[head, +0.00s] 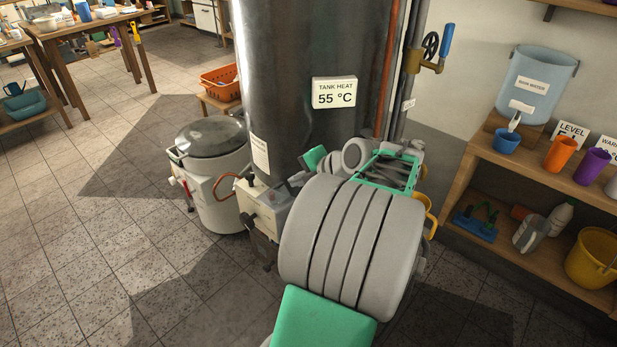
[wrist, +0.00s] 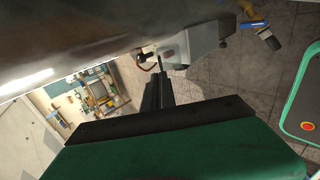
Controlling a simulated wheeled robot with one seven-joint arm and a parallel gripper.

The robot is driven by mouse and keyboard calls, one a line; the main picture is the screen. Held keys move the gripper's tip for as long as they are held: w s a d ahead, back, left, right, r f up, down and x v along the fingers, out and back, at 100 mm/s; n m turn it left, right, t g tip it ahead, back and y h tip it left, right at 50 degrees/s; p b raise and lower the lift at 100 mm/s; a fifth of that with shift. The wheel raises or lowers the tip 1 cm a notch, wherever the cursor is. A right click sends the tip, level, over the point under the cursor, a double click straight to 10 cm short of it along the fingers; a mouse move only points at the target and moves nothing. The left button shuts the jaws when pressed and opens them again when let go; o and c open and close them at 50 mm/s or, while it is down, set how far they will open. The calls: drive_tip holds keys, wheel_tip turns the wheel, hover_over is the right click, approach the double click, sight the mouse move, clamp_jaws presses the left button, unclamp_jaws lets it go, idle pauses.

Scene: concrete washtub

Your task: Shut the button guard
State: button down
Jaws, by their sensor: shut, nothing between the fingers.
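A pale control box (head: 264,207) is mounted low on the front of the metal tank. It also shows in the wrist view (wrist: 203,44), just beyond my fingertips, with a small reddish spot on its face. The button guard is too small and partly covered to make out, so I cannot tell its angle. My gripper (wrist: 159,76) has its dark fingers together and empty, pointing toward the box. I cannot tell whether the fingertips touch it. In the head view my arm hides most of the gripper and the right side of the box.
The tall metal tank (head: 300,80) rises close beside my arm. A lidded white pot (head: 213,160) stands left of the box. A wooden shelf (head: 480,170) with cups and a yellow bucket (head: 594,258) is at the right. The tiled floor at the left is clear.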

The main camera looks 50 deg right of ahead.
sight(281, 185)
drive_tip(key=x, duration=0.5)
drive_tip(key=shift+w+f, duration=0.1)
drive_tip(key=shift+w, duration=0.05)
